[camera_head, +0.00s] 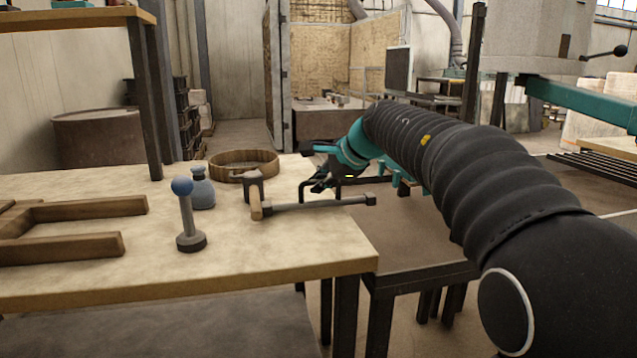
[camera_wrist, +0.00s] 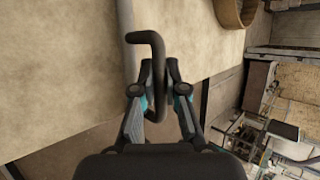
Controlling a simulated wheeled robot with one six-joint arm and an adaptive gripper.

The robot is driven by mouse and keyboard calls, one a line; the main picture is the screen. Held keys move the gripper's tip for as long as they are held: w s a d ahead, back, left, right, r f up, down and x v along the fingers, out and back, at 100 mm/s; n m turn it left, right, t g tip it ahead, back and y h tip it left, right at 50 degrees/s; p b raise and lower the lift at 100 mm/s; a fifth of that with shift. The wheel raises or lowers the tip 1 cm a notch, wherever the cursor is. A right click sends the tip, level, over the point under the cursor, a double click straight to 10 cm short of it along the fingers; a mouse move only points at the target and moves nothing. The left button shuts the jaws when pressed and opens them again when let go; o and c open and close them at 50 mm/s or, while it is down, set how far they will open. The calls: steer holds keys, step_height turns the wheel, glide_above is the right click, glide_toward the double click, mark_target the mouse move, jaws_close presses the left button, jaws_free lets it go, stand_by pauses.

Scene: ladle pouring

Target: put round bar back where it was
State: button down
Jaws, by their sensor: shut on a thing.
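A round wooden sieve (camera_head: 240,160), a blue-grey bottle (camera_head: 202,191), a blue-knobbed stand (camera_head: 188,220) and a wooden frame (camera_head: 75,248) stand further left. The front middle is clear.

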steer(key=shift+a, duration=0.15)
steer(key=c, duration=1.2)
jaws_free()
steer(key=shift+f, duration=0.1)
steer(key=v, duration=1.2)
steer(key=shift+p, duration=0.35)
steer(key=shift+s, duration=0.1)
